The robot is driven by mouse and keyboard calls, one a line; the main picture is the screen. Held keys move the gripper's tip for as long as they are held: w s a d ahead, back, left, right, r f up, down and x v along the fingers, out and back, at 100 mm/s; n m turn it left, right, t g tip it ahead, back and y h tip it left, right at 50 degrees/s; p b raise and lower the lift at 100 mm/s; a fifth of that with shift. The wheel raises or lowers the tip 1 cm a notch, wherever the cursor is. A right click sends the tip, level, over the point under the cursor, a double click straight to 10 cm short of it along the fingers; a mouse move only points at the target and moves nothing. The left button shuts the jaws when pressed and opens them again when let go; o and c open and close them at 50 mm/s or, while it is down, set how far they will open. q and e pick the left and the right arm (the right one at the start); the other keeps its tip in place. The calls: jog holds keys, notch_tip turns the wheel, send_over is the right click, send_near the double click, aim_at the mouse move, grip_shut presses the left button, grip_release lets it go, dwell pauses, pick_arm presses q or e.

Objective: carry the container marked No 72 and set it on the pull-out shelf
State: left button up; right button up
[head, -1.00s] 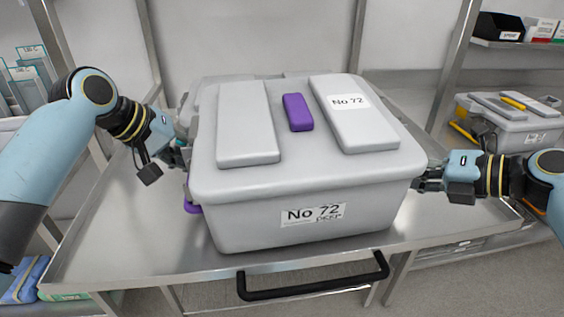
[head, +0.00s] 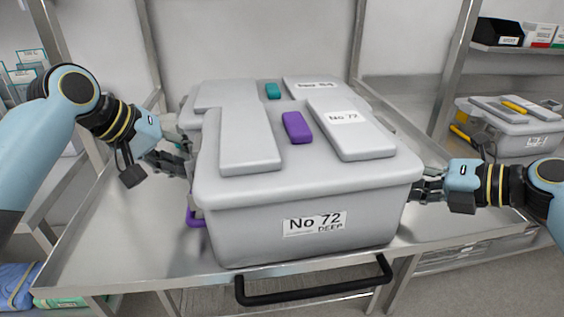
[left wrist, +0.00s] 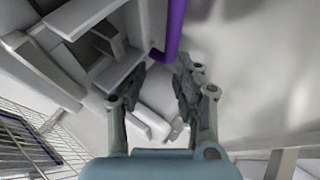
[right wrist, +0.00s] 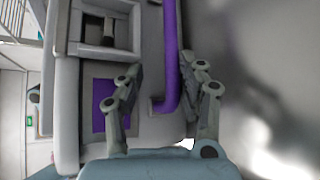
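The grey container marked No 72 (head: 260,225) appears to rest upright on the metal pull-out shelf (head: 120,250), near its front edge. It has a grey lid with a purple latch (head: 297,127). My left gripper (head: 187,163) is open beside its left side. In the left wrist view a purple handle (left wrist: 176,30) lies just beyond the open fingertips. My right gripper (head: 422,188) is at the container's right side. In the right wrist view its fingers are apart, with a purple handle (right wrist: 171,60) between them, and I see no clear contact.
Another grey container with a teal latch (head: 273,91) stands close behind on the shelf. A black bar handle (head: 312,290) runs along the shelf's front. Metal posts (head: 458,65) flank the shelf. A further grey container (head: 505,125) sits on a rack at right.

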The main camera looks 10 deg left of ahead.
jog(key=shift+d+r, duration=0.1)
jog(key=shift+r, duration=0.1)
pick_arm(q)
jog(key=v, duration=0.5)
jog(key=shift+s+a, duration=0.1)
jog(key=shift+s, duration=0.05)
pick_arm(e)
jog(key=v, duration=1.1)
jog(key=shift+s+d, duration=0.3)
jog(key=shift+s, duration=0.05)
